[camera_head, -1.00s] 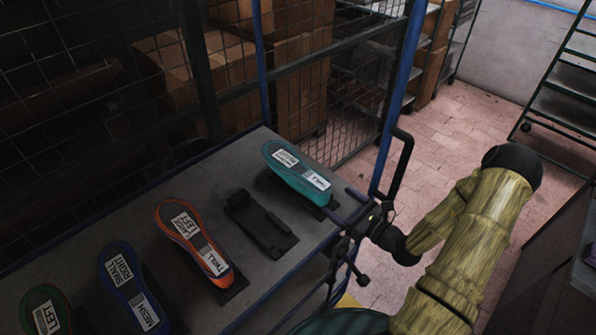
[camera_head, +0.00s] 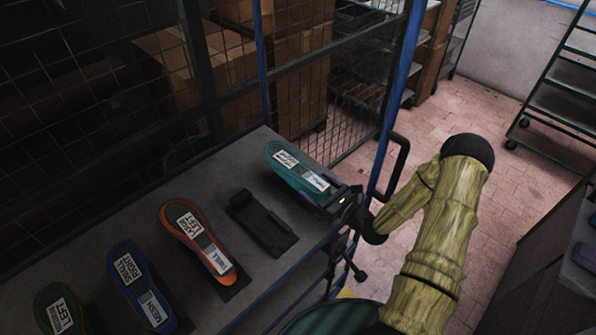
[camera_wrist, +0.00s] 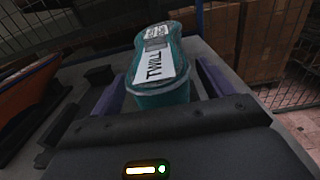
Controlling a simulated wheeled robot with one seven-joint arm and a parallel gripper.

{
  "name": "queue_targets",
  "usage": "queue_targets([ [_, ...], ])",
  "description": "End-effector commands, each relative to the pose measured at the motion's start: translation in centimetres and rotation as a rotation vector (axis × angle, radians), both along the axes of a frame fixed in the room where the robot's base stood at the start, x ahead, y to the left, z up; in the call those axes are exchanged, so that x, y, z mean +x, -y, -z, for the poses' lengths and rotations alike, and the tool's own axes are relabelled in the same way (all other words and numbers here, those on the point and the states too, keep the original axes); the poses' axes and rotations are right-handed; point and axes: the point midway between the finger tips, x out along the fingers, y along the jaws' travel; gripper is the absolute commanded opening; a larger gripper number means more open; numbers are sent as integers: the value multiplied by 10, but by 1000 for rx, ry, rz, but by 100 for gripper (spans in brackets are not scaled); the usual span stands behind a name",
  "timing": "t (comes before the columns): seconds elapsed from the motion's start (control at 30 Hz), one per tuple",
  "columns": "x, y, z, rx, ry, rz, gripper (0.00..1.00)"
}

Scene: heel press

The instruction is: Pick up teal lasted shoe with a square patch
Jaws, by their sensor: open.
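The teal lasted shoe (camera_head: 296,174) stands at the right end of the grey bench (camera_head: 196,180), sole up, with white labels and a grey square patch on it. In the wrist view the teal shoe (camera_wrist: 162,80) is between the two fingers, and its near label reads TWILL. My gripper (camera_head: 331,193) is at the shoe's near end. In the wrist view my gripper (camera_wrist: 160,95) is open, with a finger on each side of the shoe; whether either touches it I cannot tell.
An empty black holder (camera_head: 262,224) is left of the teal shoe. An orange-rimmed shoe (camera_head: 197,240), a blue shoe (camera_head: 138,288) and a green shoe (camera_head: 58,310) stand further left.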

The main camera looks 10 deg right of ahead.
Motion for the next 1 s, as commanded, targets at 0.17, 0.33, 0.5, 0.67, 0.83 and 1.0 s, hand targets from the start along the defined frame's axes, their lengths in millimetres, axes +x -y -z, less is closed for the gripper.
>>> queue_targets([
  [0.17,14,-9,-1,0,1,1,80],
  [0.33,15,-10,1,0,0,2,80],
  [0.5,15,-9,0,-1,1,2,80],
  [0.67,15,-9,0,-1,1,2,80],
  [0.83,15,-9,0,-1,1,2,51],
  [1.0,15,-9,0,-1,1,2,17],
])
